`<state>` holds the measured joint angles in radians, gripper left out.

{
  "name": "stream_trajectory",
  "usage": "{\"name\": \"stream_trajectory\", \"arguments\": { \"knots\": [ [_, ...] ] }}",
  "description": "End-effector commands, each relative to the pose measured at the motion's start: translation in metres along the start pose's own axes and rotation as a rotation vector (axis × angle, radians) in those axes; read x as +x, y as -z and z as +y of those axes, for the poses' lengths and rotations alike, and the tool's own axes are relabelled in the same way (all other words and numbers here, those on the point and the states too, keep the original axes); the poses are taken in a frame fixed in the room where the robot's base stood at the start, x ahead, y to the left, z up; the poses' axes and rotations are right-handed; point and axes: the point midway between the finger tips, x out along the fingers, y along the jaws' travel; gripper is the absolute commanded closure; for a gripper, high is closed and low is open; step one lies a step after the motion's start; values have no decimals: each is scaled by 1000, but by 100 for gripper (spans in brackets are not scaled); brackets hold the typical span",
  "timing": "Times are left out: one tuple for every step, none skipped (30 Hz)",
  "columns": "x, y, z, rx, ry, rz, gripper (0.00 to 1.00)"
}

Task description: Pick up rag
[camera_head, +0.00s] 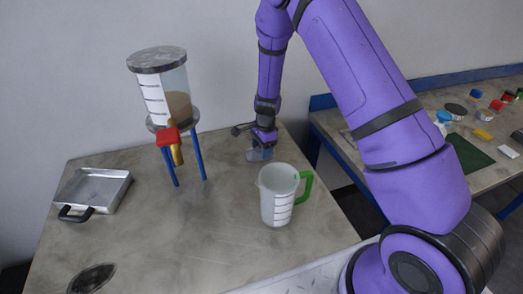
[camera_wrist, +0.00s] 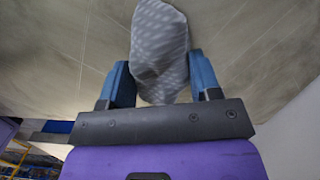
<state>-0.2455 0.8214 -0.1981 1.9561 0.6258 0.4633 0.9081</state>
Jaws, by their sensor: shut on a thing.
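The rag (camera_wrist: 160,45) is a pale grey-blue cloth with a light pattern, seen in the wrist view between the two blue fingers of my gripper (camera_wrist: 161,80). My gripper is shut on the rag, which bunches between the fingers and sticks out beyond them. In the head view my gripper (camera_head: 260,153) is small, low over the back right part of the table, behind the measuring jug. The rag is too small and covered there to make out clearly. I cannot tell whether the rag still touches the table.
A measuring jug (camera_head: 276,205) with a green handle stands in front of my gripper. A vessel (camera_head: 174,80) on blue legs with a red-handled valve stands to the left. A metal pan (camera_head: 98,188) is at far left. A second table (camera_head: 440,120) holds small items.

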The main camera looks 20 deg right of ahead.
Motion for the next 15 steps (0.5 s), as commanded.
{"name": "stream_trajectory", "arguments": {
  "knots": [
    [-2, 0, 0, 0, 1, 0, 66],
    [-4, 0, 0, 0, 1, 0, 66],
    [-6, -1, 0, 0, 1, 0, 66],
    [-9, -1, 0, 0, 1, 0, 66],
    [-12, -2, 0, 0, 2, 0, 66],
    [-16, -2, 0, 0, 2, 0, 66],
    [-19, -3, 0, -1, 2, 0, 66],
    [-23, -4, 0, -2, 2, 0, 66],
    [-29, -4, -1, -3, 3, 0, 66],
    [-35, -5, 0, -3, 3, 0, 66],
    [-36, -8, 3, -2, 0, -1, 66],
    [-34, -15, 9, -2, -2, -1, 66],
    [-34, -20, 14, -3, -2, -1, 66],
    [-34, -25, 18, -3, -1, -2, 66],
    [-34, -32, 25, -3, -2, -2, 66]
  ]
}}
